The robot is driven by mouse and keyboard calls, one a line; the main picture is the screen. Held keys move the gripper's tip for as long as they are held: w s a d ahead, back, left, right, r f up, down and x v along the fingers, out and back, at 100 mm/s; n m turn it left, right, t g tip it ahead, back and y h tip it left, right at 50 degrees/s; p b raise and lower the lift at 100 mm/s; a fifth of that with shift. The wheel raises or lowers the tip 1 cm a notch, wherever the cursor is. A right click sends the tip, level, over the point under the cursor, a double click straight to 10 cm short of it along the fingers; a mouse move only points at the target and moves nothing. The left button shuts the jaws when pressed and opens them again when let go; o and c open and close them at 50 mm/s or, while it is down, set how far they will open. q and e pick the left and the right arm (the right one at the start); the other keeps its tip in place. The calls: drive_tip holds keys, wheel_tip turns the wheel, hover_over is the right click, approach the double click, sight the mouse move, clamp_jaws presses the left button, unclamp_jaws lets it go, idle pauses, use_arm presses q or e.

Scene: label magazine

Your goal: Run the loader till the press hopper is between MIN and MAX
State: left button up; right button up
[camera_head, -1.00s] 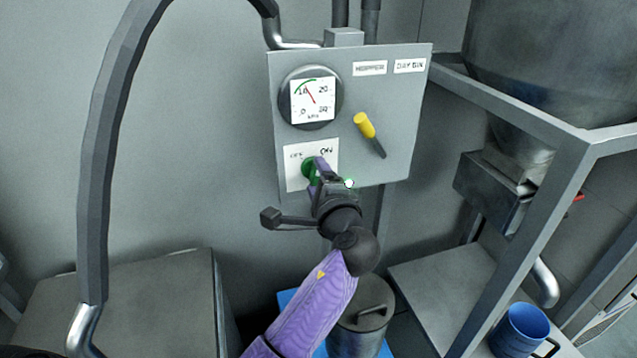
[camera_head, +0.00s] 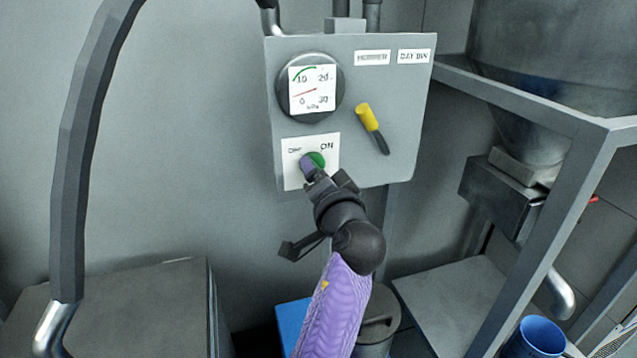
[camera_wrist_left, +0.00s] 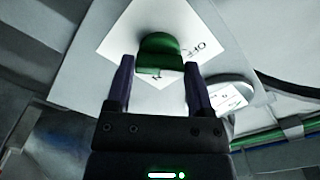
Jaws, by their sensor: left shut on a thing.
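A grey control panel (camera_head: 400,100) hangs on the wall in the head view. Its round gauge (camera_head: 309,88) has a red needle lying low on the left, between 0 and 10. A green knob (camera_head: 317,159) sits on a white OFF/ON plate (camera_head: 290,176). My left gripper (camera_head: 310,168) is shut on the knob. In the left wrist view, the knob (camera_wrist_left: 160,52) shows between its fingers (camera_wrist_left: 158,90). A lever with a yellow grip (camera_head: 367,117) tilts up and left, toward the HOPPER label (camera_head: 372,58) rather than the DAY BIN label (camera_head: 414,56). No MIN or MAX marks are visible.
A large steel vessel (camera_head: 540,70) stands in a grey frame (camera_head: 567,180) at the right. A blue bucket (camera_head: 535,337) is at the lower right. A lidded can (camera_head: 378,322) is beneath the panel. A thick grey hose (camera_head: 80,170) arches at the left.

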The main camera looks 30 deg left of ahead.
use_arm(q)
drive_tip(key=shift+f+n+b, duration=0.15)
drive_tip(key=shift+n+b, duration=0.2)
drive_tip(key=shift+n, duration=0.35)
drive_tip(key=o, duration=1.2)
drive_tip(key=shift+o, duration=0.2)
